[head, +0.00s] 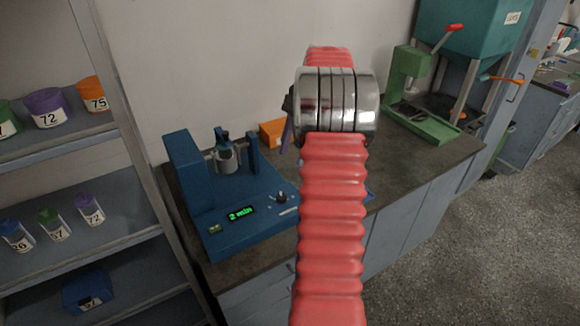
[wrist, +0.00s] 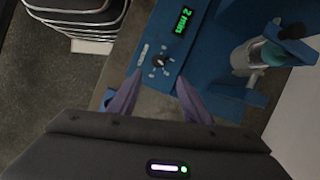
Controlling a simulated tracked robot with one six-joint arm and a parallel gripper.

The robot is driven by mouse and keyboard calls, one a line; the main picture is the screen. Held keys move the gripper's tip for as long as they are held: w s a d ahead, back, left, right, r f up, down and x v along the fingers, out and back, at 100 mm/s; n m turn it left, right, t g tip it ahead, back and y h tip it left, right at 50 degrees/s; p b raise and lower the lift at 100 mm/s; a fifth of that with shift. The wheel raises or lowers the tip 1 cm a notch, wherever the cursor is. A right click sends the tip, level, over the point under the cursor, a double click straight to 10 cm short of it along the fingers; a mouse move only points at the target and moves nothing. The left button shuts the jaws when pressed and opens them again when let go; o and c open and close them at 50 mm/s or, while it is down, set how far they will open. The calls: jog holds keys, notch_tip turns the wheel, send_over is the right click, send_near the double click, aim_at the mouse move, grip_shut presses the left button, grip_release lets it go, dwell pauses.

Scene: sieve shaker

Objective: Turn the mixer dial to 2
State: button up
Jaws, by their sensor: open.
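The mixer is a blue machine (head: 215,236) on the dark counter, with a jar (head: 227,158) held between its uprights. Its green display (head: 241,213) reads "2 min"; the display (wrist: 183,20) reads the same in the wrist view. The small dark dial (head: 281,197) sits right of the display, with marks around it. In the wrist view the dial (wrist: 159,61) lies just beyond and between the fingertips. My gripper (wrist: 159,75) is open and empty, with purple fingers either side of the dial's line. Whether they touch it cannot be told. My arm hides most of the gripper in the head view.
An orange box (head: 272,133) stands behind the mixer. A green press (head: 422,105) with a red-tipped lever is at the counter's back right. Shelves (head: 75,145) with labelled containers stand close on the left. Bare counter (head: 415,160) lies right of my arm.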

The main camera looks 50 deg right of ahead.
jog(key=a+r+n+h, duration=0.1)
jog(key=a+r+n, duration=0.2)
jog(key=a, duration=0.5)
jog(key=a+r+n+t+h, duration=0.1)
jog(key=a+r+n, duration=0.15)
jog(key=a, duration=0.45)
jog(key=a+r+n+h, duration=0.1)
jog(key=a+r+n, duration=0.25)
jog(key=a, duration=0.45)
jog(key=s+a+f+n+t, duration=0.1)
jog(key=s+a+n, duration=0.3)
jog(key=a, duration=0.5)
jog(key=s+a+f+n+t+h, duration=0.1)
jog(key=s+a+n+t, duration=0.2)
jog(key=s+a+n, duration=0.2)
jog(key=s+a, duration=0.3)
jog(key=a, duration=0.1)
jog(key=shift+s+f, duration=0.25)
jog(key=shift+f, duration=0.15)
jog(key=shift+c, duration=0.7)
